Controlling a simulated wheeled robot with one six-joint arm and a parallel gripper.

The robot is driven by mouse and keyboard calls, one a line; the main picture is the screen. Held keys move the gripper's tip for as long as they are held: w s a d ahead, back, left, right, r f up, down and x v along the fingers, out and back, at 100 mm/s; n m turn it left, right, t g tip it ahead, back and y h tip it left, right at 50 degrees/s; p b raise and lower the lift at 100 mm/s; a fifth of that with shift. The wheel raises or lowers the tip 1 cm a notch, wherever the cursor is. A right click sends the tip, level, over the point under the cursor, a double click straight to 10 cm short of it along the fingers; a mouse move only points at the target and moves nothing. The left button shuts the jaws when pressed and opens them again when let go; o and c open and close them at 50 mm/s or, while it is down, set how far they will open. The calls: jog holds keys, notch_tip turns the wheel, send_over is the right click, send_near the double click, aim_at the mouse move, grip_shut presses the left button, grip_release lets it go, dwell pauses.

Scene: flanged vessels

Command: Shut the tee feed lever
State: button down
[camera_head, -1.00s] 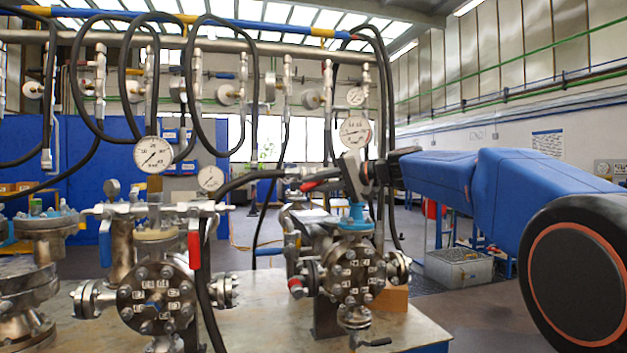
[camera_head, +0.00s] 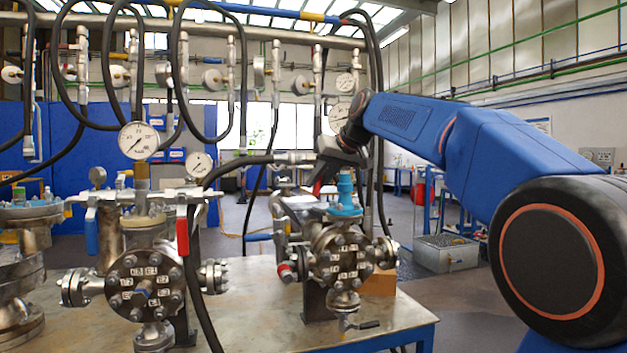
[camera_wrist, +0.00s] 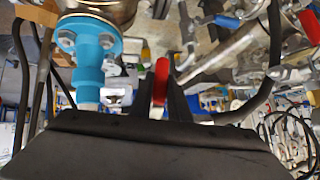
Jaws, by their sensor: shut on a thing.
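A red lever (camera_wrist: 161,80) shows upright in the wrist view, between the two fingers of my gripper (camera_wrist: 166,92). The fingers are shut on it. In the head view my gripper (camera_head: 328,174) is above the right flanged vessel (camera_head: 340,257), just left of its blue stem (camera_head: 346,188). There the lever is mostly hidden by the fingers, so its angle is hard to tell. The blue flanged pipe (camera_wrist: 90,48) stands left of the fingers in the wrist view, apart from them.
A black hose (camera_head: 235,165) runs to the valve piping by my gripper. A second vessel (camera_head: 145,283) with a hanging red lever (camera_head: 182,231) stands to the left. Pressure gauges (camera_head: 138,140) and looped hoses stand behind.

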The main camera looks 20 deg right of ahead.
jog(key=shift+d+f+n+h, duration=0.2)
jog(key=shift+d+n+h, duration=0.35)
jog(key=shift+h, duration=0.35)
jog(key=shift+d, duration=0.1)
jog(key=c, duration=1.7)
grip_release()
jog(key=shift+o, duration=0.2)
jog(key=shift+s+r, duration=0.1)
jog(key=shift+r, duration=0.05)
jog(key=v, duration=1.7)
